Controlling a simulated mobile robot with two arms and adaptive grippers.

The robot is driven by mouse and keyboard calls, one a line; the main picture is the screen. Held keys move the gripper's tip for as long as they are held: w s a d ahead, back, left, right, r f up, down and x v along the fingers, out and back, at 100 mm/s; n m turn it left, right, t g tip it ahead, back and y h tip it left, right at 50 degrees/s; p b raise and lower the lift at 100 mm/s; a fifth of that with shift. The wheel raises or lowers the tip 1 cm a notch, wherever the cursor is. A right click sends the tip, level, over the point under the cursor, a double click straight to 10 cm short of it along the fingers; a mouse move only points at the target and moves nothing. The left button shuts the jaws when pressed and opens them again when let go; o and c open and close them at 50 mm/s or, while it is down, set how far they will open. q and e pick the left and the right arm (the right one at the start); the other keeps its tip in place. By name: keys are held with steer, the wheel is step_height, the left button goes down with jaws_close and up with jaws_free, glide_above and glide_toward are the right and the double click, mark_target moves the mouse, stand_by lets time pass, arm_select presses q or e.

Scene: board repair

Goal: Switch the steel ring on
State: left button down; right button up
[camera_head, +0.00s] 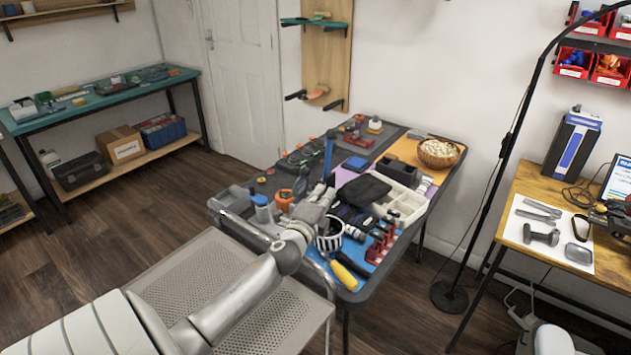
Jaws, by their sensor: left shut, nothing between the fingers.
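My left arm reaches in from the lower left over the grey work table (352,296). My left gripper (327,190) is over the middle of the table, among the tools, with its fingers shut and empty. The arm and gripper hide part of the tabletop beneath them. I cannot make out a steel ring for certain; it may be too small to tell or hidden among the crowded items. My right gripper is not in view.
Close by are a striped cup (329,236), an orange tape roll (284,199), a yellow-handled tool (344,276), a black pouch (363,190) and a woven bowl (439,153). A floor lamp base (449,297) stands right of the table, before a wooden desk (511,227).

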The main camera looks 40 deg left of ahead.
arm_select(q)
steer(key=shift+w+a+r+p, duration=0.1)
steer(key=shift+w+a, duration=0.25)
steer(key=shift+a, duration=0.45)
steer(key=shift+w+a+r+p, duration=0.15)
steer(key=shift+w+a, duration=0.2)
steer(key=shift+a, duration=0.5)
steer(key=shift+w+a+r+p, duration=0.1)
steer(key=shift+w+a, duration=0.25)
steer(key=shift+a, duration=0.45)
